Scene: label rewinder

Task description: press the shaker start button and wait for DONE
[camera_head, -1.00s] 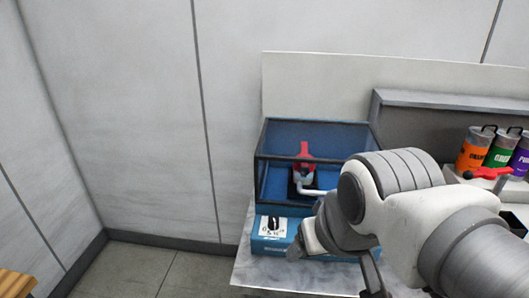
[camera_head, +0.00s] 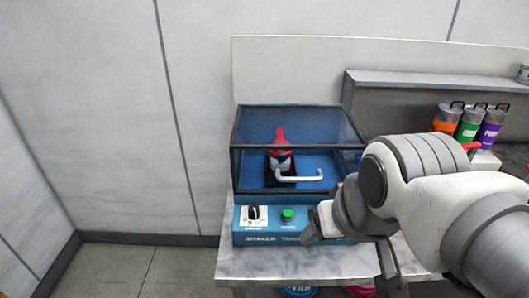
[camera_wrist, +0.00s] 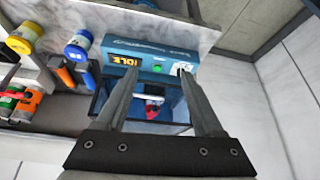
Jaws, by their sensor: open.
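The shaker is a blue machine with a clear-walled, dark-framed box (camera_head: 236,150) over a front panel (camera_head: 262,238). The panel has a green start button (camera_head: 287,214) and a black dial on a white plate (camera_head: 254,215). In the wrist view the green button (camera_wrist: 158,68) shows between my fingers, and the display (camera_wrist: 124,61) reads IDLE in orange. My gripper (camera_wrist: 158,80) is open and empty, its fingers pointing toward the panel. I cannot tell how far the tips are from it. In the head view my arm hides the panel's right part.
A red-topped item (camera_head: 281,149) and a white bent handle (camera_head: 300,177) show at the box. Orange, green and purple canisters (camera_head: 490,128) stand to the right. The marble-look bench (camera_head: 270,264) is bare in front of the shaker. Open floor lies to the left.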

